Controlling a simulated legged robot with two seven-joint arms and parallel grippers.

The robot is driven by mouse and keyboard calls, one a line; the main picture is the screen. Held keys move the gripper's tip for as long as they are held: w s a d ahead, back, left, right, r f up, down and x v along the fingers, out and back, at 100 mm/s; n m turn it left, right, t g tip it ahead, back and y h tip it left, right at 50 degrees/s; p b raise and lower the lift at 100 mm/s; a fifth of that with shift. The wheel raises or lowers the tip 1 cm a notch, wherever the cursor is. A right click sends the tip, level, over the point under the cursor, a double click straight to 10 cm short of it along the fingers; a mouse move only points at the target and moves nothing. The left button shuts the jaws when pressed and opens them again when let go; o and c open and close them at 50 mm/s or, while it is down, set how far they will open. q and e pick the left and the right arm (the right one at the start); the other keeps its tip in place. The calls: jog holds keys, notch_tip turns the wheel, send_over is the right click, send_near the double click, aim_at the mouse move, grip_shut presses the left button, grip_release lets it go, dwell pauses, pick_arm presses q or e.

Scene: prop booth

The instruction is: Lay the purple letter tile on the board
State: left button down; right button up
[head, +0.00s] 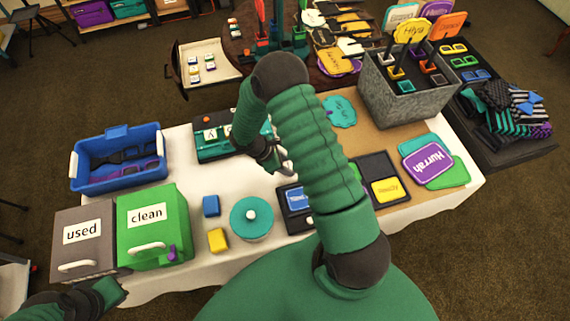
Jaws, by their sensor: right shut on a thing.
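A dark teal board (205,153) lies at the back of the white-covered table and bears pale tiles with dark letters. My right arm arches over the table and bends back down. Its gripper (279,160) is just right of the board, shut on a small pale thing (288,168). The arm hides much of this thing, and I cannot make out a purple letter on it. I cannot pick out a purple letter tile elsewhere.
Behind the board is a pale tray (224,72) with several small tiles. A blue bin (112,180), a grey "used" box (80,255) and a green "clean" box (148,208) stand left. A teal round lidded pot (250,228) stands in front. Right is a grey sign holder (412,108).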

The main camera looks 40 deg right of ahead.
jog(key=shift+w+f, duration=0.1)
jog(key=shift+f, duration=0.15)
jog(key=shift+s+r, duration=0.2)
jog(key=shift+f, duration=0.15)
jog(key=o, duration=1.3)
jog(key=shift+f, duration=0.1)
jog(key=shift+s+a, duration=0.1)
